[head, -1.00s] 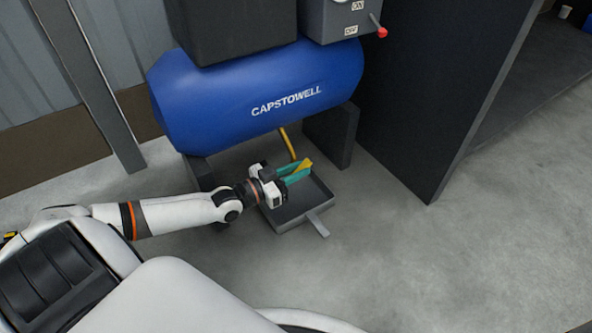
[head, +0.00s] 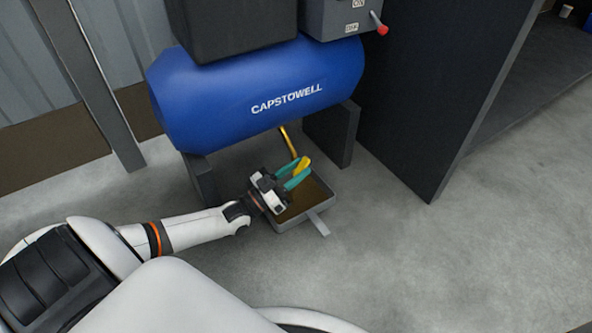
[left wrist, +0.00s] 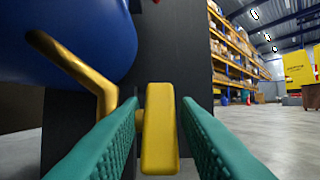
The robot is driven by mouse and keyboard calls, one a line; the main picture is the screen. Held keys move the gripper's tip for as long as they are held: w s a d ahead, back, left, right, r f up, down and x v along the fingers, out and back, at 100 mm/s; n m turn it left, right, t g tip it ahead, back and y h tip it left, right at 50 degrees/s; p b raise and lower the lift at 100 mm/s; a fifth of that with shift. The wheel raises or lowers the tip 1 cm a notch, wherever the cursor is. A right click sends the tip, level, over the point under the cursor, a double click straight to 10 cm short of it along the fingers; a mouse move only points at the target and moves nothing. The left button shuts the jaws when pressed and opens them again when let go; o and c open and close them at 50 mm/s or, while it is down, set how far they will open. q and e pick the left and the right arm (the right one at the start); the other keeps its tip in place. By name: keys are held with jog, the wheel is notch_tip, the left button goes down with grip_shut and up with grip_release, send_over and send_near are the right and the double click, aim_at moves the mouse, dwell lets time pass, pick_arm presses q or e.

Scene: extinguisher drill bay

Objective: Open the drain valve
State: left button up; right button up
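The yellow drain valve handle (head: 303,164) is under the blue tank (head: 220,105), at the lower end of a brass-coloured drain pipe (head: 288,143). In the left wrist view the handle (left wrist: 160,130) stands upright between the teal fingers of my left gripper (left wrist: 159,112). The fingers straddle it; a narrow gap shows on its left, and the right finger is very close to it or touching. The head view shows my left gripper (head: 303,168) above the drain pan (head: 296,221), which holds brown liquid (head: 317,190). My right gripper is out of view.
Dark tank legs (head: 341,135) stand on both sides of the pipe. A tall dark panel (head: 435,90) rises to the right. A grey box with a red-knobbed lever (head: 381,31) is above the tank. The concrete floor at right is clear.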

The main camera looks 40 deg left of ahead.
pick_arm(q)
jog(key=shift+s+a+p, duration=0.25)
jog(key=shift+s+p, duration=0.25)
jog(key=shift+p, duration=0.05)
jog(key=p+v, duration=0.4)
jog(key=v, duration=0.7)
jog(key=shift+f+p, duration=0.2)
jog(key=shift+p, duration=0.1)
jog(key=shift+w, duration=0.1)
